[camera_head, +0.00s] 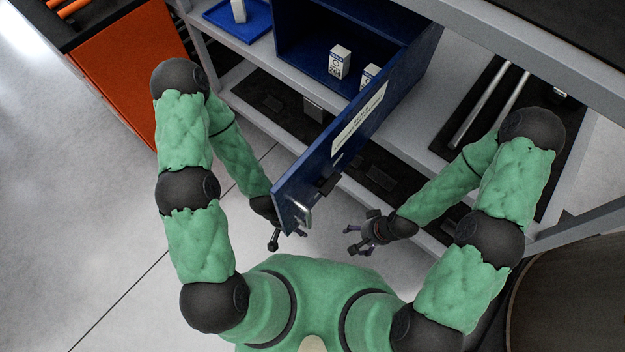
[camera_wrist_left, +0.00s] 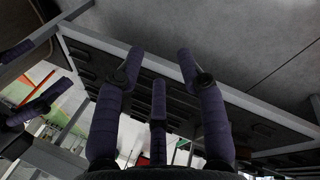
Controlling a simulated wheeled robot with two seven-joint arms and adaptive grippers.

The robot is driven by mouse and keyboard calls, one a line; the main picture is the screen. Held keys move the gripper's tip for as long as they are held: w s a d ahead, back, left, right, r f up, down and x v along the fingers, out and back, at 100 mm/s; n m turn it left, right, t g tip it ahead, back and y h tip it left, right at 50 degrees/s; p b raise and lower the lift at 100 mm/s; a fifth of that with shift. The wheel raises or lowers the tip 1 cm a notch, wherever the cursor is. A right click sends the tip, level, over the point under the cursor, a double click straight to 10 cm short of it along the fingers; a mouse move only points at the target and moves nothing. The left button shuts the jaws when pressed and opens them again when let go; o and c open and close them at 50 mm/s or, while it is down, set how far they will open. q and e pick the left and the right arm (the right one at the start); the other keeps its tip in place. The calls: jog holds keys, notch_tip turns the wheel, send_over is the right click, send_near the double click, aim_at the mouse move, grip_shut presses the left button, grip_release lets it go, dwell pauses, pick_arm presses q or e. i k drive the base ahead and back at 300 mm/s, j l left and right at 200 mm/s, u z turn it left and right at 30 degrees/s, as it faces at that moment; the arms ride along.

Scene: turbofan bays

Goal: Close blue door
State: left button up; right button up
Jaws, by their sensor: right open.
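The blue door (camera_head: 335,145) stands wide open, swung out from the blue cabinet (camera_head: 430,60) toward me. It carries a white label and a metal handle (camera_head: 301,215) near its free end. My left gripper (camera_head: 284,241) is at the free end of the door, on its left side, and partly hidden by it; I cannot tell if they touch. In the left wrist view its fingers (camera_wrist_left: 160,65) are spread with nothing between them. My right gripper (camera_head: 354,241) is open and empty, to the right of the handle and apart from the door.
Small white boxes (camera_head: 340,62) stand inside the cabinet. A blue tray (camera_head: 238,25) lies on the grey shelf to the left. An orange cabinet (camera_head: 128,70) is at the far left. Metal rods (camera_head: 490,105) lie on the right shelf. Open floor (camera_head: 110,220) is at the left.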

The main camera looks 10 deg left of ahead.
aim_at(296, 193)
jog(key=k+z, duration=0.1)
jog(key=k, duration=0.5)
jog(key=k+l+z, duration=0.15)
jog(key=l, duration=0.25)
jog(key=l+z, duration=0.15)
jog(key=l, duration=0.3)
